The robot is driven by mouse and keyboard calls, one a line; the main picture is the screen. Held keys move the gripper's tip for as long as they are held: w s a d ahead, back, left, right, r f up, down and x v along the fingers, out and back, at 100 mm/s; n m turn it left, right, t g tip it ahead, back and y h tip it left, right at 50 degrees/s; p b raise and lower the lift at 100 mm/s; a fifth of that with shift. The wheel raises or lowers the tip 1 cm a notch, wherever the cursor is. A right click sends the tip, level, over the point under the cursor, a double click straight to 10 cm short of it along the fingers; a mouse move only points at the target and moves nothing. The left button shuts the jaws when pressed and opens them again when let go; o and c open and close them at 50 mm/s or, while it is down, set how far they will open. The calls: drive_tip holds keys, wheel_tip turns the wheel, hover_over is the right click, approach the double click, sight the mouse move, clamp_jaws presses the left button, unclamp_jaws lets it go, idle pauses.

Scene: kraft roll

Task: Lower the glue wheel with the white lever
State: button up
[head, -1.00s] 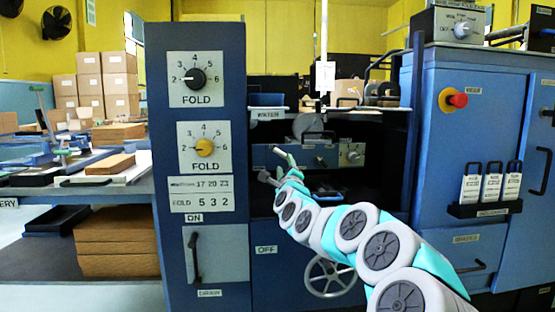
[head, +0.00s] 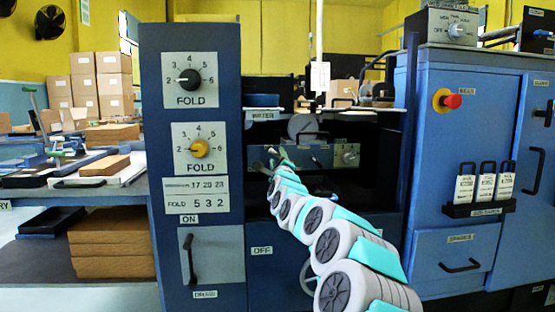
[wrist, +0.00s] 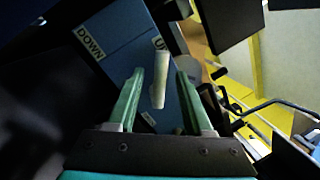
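The white lever (wrist: 159,80) shows in the wrist view as a short pale rod in front of a blue panel (wrist: 125,60) marked DOWN on the left, with a partly hidden label starting with U on the right. My gripper (wrist: 160,74) is open, with one green finger on each side of the lever and visible gaps between. I cannot tell how deep the lever sits between the fingers. In the head view my gripper (head: 268,160) is small, in front of the machine's dark recess. A grey disc (head: 302,127) stands above it; I cannot tell whether it is the glue wheel.
A blue column with FOLD dials (head: 190,79) stands left of my arm. A blue cabinet (head: 465,120) with a red button (head: 453,101) stands to the right. Stacked cartons (head: 100,80) are far left.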

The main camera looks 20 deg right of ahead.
clamp_jaws()
idle(1.3)
